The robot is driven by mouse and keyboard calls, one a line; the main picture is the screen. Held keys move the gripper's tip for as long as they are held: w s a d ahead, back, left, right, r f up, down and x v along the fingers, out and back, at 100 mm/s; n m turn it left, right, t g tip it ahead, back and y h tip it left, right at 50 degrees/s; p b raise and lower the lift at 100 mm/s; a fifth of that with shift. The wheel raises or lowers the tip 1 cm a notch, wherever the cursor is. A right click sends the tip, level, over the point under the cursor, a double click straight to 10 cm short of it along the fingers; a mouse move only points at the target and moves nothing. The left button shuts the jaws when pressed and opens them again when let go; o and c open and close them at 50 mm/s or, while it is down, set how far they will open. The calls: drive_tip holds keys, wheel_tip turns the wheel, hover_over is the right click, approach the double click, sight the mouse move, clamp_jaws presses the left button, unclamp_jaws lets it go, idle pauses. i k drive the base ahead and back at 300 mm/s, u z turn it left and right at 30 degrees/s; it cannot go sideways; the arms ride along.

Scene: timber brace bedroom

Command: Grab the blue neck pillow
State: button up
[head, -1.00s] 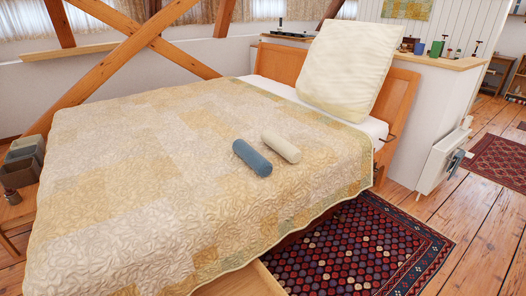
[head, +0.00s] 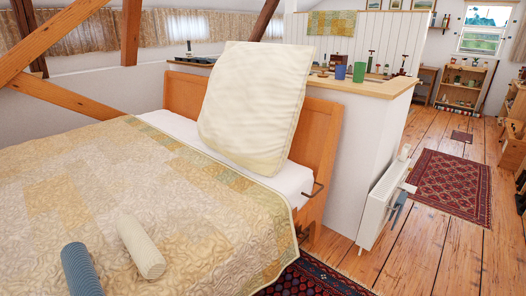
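The blue neck pillow (head: 81,270) is a ribbed cylinder lying on the bed's quilt (head: 215,222) at the bottom left of the head view. Its near end is cut off by the picture's lower edge. A cream cylinder pillow (head: 141,247) lies just to its right, with a narrow gap between them. My gripper does not show in the head view.
A large cream pillow (head: 252,105) leans on the wooden headboard (head: 317,140). A white partition (head: 375,150) with a wooden ledge stands behind it, and a radiator (head: 380,203) is on its right side. Bare wooden floor (head: 425,245) lies to the right.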

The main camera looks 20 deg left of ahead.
sight(82, 279)
drive_tip(key=i, duration=1.7)
drive_tip(key=u, duration=3.55)
drive_tip(key=i, duration=0.5)
